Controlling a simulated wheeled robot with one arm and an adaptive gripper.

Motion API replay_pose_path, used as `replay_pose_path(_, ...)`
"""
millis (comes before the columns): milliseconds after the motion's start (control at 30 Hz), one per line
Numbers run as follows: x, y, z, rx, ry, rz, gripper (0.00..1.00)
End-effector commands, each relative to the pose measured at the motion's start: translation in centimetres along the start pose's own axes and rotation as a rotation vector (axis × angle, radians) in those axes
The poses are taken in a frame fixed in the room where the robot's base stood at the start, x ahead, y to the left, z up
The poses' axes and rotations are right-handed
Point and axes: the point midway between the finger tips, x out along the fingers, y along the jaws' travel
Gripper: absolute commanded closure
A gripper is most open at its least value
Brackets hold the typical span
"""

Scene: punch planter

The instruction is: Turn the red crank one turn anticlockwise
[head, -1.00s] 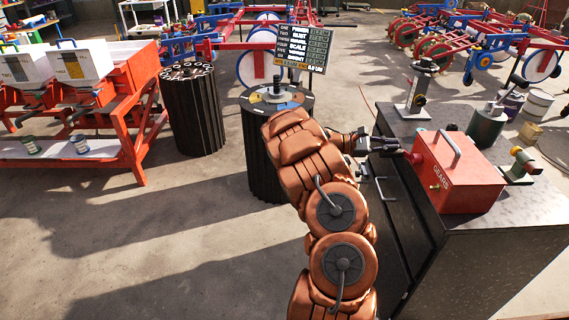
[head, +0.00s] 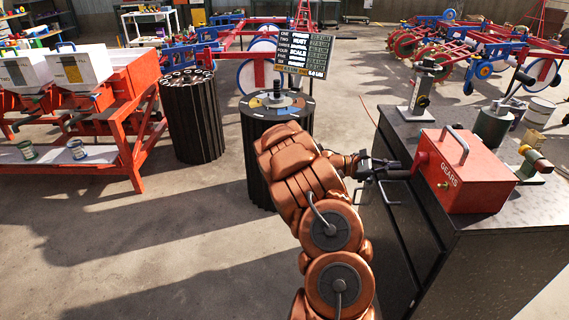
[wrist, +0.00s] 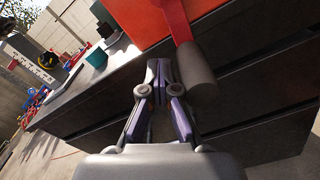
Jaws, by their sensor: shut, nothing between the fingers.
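The red crank (wrist: 176,18) shows in the wrist view as a red arm with a grey cylindrical grip (wrist: 198,72) at its end. It is in front of the red GEARS box (head: 466,178), which stands on the dark cabinet. My gripper (wrist: 158,66) is shut and empty, with its fingertips just left of the grey grip in the picture. Whether the right finger touches the grip I cannot tell. In the head view my gripper (head: 406,169) is at the box's left side, where the crank is mostly hidden or too small to make out.
The dark cabinet (head: 500,262) has drawers and handles facing my arm. A grey stand (head: 418,98) and a green-grey pot (head: 491,130) are on its top. A black ribbed drum (head: 256,165) stands behind my arm.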

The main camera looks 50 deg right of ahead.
Motion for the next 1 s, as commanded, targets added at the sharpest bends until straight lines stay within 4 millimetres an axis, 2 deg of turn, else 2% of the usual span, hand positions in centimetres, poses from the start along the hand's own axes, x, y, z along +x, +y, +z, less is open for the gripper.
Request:
replay_pose_path(100, 0.0, -0.9, -0.1, -0.001, 0.0, -0.001, 1.0)
replay_pose_path(667, -0.1, 0.3, -0.5, -0.001, -0.001, -0.001, 1.0)
replay_pose_path(1000, -3.1, 0.4, -0.6, -0.001, 0.002, 0.001, 1.0)
